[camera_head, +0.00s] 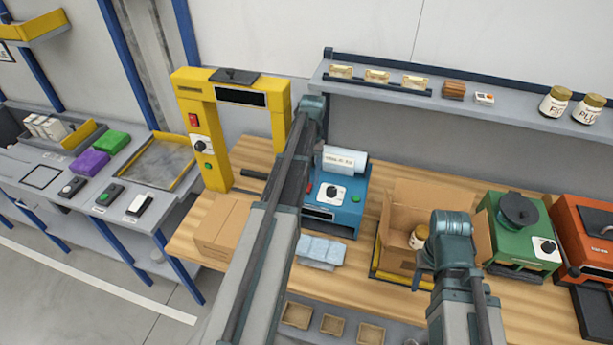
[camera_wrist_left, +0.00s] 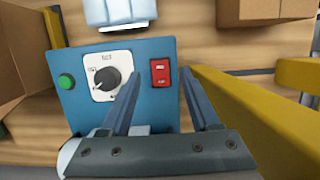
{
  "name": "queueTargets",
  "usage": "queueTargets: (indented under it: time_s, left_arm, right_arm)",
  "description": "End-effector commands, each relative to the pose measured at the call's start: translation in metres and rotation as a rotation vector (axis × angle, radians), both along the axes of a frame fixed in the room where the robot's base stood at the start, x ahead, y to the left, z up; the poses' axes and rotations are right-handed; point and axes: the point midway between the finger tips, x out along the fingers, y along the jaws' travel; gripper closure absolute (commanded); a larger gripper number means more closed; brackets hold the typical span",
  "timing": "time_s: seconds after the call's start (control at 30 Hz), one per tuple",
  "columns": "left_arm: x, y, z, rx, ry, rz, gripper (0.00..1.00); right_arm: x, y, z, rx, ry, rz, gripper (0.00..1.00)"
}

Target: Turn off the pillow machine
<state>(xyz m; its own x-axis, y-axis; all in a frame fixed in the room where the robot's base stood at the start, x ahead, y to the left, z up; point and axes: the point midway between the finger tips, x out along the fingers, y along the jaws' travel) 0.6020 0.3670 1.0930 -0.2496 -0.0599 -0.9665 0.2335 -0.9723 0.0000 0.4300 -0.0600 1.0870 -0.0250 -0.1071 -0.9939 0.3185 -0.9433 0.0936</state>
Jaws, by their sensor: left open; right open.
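The pillow machine is a blue box with a white film roll (camera_head: 344,160) on top; its blue front (camera_head: 345,215) carries a white dial plate. In the left wrist view its panel (camera_wrist_left: 155,50) shows a black dial (camera_wrist_left: 106,78), a green button (camera_wrist_left: 66,82) and a red switch (camera_wrist_left: 160,72). My left gripper (camera_wrist_left: 161,88) is open over the panel, fingers on either side of the red switch; contact cannot be told. In the head view my left arm hides this gripper. My right gripper (camera_head: 420,280) is open by the open carton (camera_head: 388,225).
Pale pillows (camera_head: 320,250) lie before the machine. A yellow arch machine (camera_head: 230,85) and a closed carton (camera_head: 222,228) stand left; a green machine (camera_head: 515,240) and an orange one (camera_head: 585,235) stand right. A jar (camera_head: 419,237) is in the open carton. A shelf (camera_head: 500,105) runs behind.

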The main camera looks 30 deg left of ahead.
Motion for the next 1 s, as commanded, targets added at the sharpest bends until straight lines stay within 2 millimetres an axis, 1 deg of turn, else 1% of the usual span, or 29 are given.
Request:
queueTargets:
  time_s: [0.03,0.5,0.6,0.77,1.0]
  left_arm:
    - [0.003,0.001,0.015,0.0,0.0,0.0,0.38]
    - [0.021,0.005,0.087,0.0,0.0,0.0,0.38]
    - [0.025,0.006,0.098,0.0,0.0,0.0,0.38]
    - [0.027,0.006,0.106,0.0,0.001,0.0,0.38]
    - [0.027,0.006,0.105,0.0,0.001,0.0,0.38]
  right_arm:
    - [0.0,0.0,0.015,0.0,0.0,-0.002,0.5]
    - [-0.001,0.0,0.087,0.0,0.003,0.0,0.5]
    - [-0.001,0.0,0.098,0.0,0.003,-0.003,0.5]
    - [-0.001,0.0,0.106,0.0,0.004,-0.005,0.5]
    - [-0.001,0.0,0.105,0.0,0.004,-0.006,0.5]
